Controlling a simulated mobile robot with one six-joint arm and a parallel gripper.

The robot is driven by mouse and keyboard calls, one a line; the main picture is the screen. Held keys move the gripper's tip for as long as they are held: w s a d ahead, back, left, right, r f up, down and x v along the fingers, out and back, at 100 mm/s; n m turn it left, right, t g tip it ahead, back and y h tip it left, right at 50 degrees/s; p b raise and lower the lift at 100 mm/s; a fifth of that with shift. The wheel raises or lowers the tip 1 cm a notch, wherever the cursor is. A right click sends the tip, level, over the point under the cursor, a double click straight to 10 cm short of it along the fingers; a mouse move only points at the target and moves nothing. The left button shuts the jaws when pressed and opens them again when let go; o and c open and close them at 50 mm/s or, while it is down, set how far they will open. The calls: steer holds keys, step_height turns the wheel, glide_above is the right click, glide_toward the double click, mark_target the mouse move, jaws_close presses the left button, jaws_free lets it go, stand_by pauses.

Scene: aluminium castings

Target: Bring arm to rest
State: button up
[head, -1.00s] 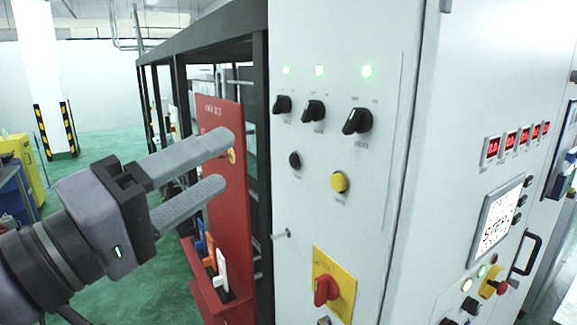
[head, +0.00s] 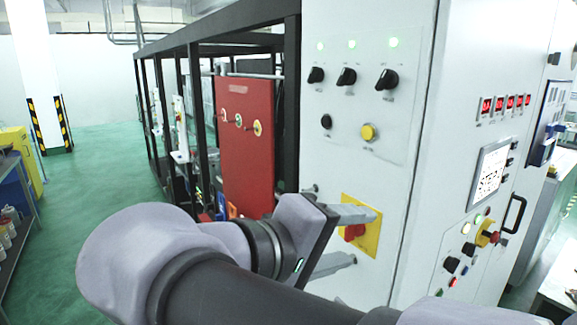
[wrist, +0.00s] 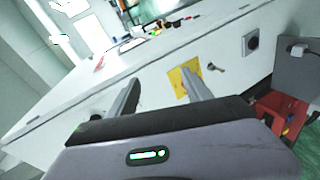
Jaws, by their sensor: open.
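My gripper (head: 355,238) is open, with nothing between its fingers. In the head view it is in front of the lower part of the white control cabinet (head: 425,130). Its upper finger overlaps the yellow plate with the red rotary switch (head: 368,240), hiding part of it. My arm folds across the bottom of the picture. In the wrist view the two fingers (wrist: 158,85) point toward the cabinet face, and the yellow plate (wrist: 180,82) shows between and behind them. I cannot tell how far the fingertips are from the cabinet.
The cabinet carries black knobs (head: 346,77), a yellow button (head: 368,132) and a screen (head: 490,172). Green floor (head: 110,180) is clear at the left; a shelf (head: 15,215) stands at the edge.

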steer(key=s+d+f+m+g+y+b, duration=0.1)
steer(key=s+d+f+g+y+b, duration=0.1)
steer(key=d+f, duration=0.35)
steer(key=s+d+f+g+y+b, duration=0.1)
steer(key=s+d+f+g, duration=0.15)
steer(key=f, duration=0.55)
steer(key=s+a+f+m+y+b, duration=0.1)
steer(key=s+f+m+y+b, duration=0.1)
steer(key=f, duration=0.3)
steer(key=s+a+f+m+y+b, duration=0.2)
steer(key=f+m+y, duration=0.2)
steer(key=f, duration=0.1)
steer(key=s+a+f+m+t+y+b, duration=0.1)
steer(key=s+a+f+m+y+b, duration=0.1)
steer(key=f, duration=0.4)
steer(key=shift+s+a+m+y, duration=0.15)
steer(key=shift+s+m+y, duration=0.4)
steer(key=shift+y, duration=0.35)
steer(key=shift+w, duration=0.1)
